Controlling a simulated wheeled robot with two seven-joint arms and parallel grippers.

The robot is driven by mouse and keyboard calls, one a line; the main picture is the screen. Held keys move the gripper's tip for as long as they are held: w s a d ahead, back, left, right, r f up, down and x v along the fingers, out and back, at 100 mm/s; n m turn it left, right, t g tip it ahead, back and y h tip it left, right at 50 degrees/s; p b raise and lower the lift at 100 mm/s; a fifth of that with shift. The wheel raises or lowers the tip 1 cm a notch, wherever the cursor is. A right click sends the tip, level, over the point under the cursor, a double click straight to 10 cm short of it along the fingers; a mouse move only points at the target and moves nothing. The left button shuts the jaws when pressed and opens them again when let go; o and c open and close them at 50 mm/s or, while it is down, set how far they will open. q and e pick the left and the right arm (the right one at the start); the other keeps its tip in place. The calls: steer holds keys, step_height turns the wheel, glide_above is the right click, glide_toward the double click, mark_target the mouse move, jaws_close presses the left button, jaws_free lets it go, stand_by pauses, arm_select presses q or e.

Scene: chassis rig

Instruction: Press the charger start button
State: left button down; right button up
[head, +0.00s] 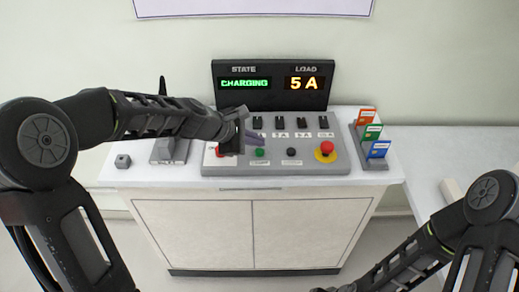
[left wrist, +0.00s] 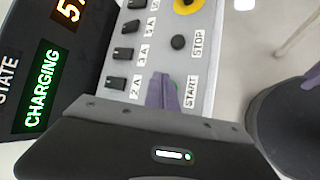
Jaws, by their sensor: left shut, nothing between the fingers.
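The grey control panel (head: 217,168) stands on a white cabinet. Its green start button (head: 259,152) is left of the black stop button (head: 291,152). My left gripper (head: 256,138) is shut and empty, its purple fingertips just above and behind the start button in the head view. In the left wrist view the shut fingers (left wrist: 162,92) cover most of the green button (left wrist: 175,87), beside the START label (left wrist: 191,92); I cannot tell if they touch it. The state display (head: 245,83) reads CHARGING in green, and the load display (head: 305,83) reads 5 A.
A red mushroom button (head: 325,148) on yellow sits at the panel's right. Several black switches (head: 300,123) line its back. A rack of coloured cards (head: 372,140) stands to the right.

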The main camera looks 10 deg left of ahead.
mark_target(257, 152)
arm_select(q)
steer(key=shift+r+p, duration=2.05)
steer(key=shift+r, duration=0.35)
